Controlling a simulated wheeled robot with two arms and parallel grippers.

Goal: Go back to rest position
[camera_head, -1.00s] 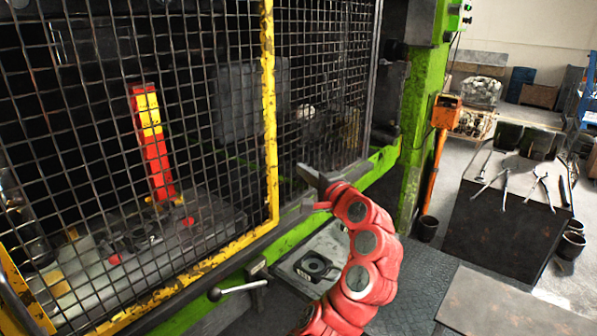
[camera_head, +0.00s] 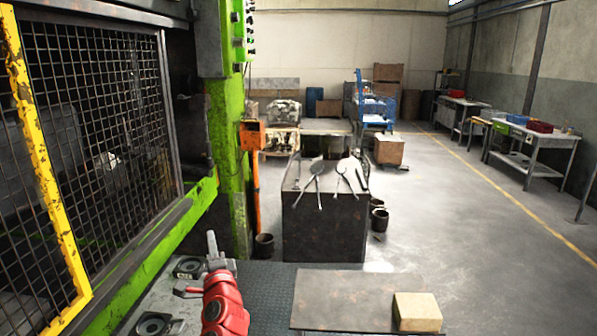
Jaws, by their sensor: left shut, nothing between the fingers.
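My left gripper (camera_head: 213,262) shows in the head view at the lower left, at the end of my red arm. Its grey fingers are shut and hold nothing. It is beside the green and black forging press, in front of the press's green lower beam (camera_head: 150,250) and apart from the mesh guard (camera_head: 100,130). My right gripper is not in the picture.
A dark table (camera_head: 325,225) with several tongs stands ahead. A low table (camera_head: 350,290) with a tan block (camera_head: 417,312) is at the bottom right. An orange post (camera_head: 252,180) and a black bucket (camera_head: 264,246) stand by the press.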

